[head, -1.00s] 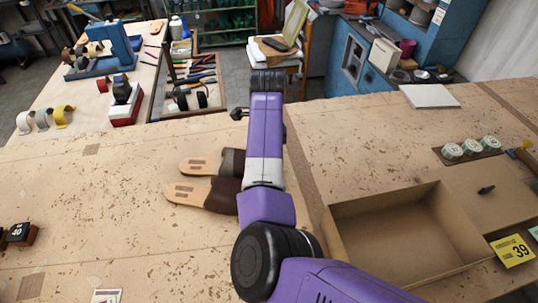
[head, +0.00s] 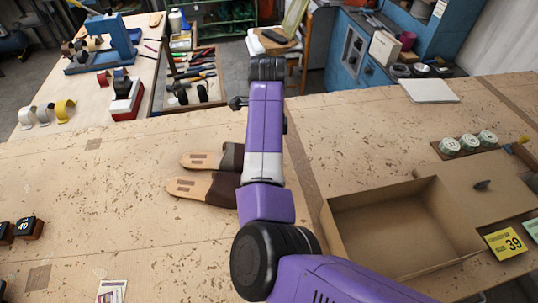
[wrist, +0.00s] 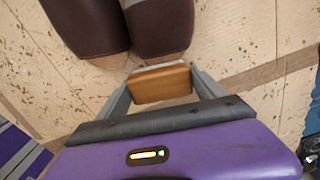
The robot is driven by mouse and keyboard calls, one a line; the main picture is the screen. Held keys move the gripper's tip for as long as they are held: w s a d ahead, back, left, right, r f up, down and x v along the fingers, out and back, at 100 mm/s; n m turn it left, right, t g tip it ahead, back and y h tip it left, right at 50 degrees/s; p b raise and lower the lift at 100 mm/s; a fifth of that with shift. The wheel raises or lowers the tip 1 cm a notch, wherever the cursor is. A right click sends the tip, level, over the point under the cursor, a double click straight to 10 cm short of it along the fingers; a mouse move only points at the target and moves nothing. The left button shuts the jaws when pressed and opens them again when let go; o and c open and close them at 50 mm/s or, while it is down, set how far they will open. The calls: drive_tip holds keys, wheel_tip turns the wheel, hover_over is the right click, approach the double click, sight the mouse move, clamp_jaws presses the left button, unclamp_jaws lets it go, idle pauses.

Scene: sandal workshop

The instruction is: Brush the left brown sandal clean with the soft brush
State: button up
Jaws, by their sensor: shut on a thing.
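Two brown sandals lie side by side on the bench in the head view, a far one (head: 205,160) and a near one (head: 195,187), with tan insoles to the left and dark brown straps to the right. In the wrist view their dark uppers show as a left one (wrist: 85,25) and a right one (wrist: 158,27). My gripper (wrist: 162,78) is shut on a wooden brush (wrist: 160,85) with a pale edge facing the sandals. The brush is close to the right sandal's tan end; I cannot tell whether they touch. My arm hides gripper and brush in the head view.
An open cardboard box (head: 385,225) stands right of my arm. Several pale green rolls (head: 467,143) and a yellow card marked 39 (head: 506,243) lie further right. Dark blocks (head: 28,228) sit at the left edge. The bench left of the sandals is mostly clear.

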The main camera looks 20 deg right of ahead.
drive_tip(key=shift+r, duration=2.5)
drive_tip(key=shift+a, duration=0.1)
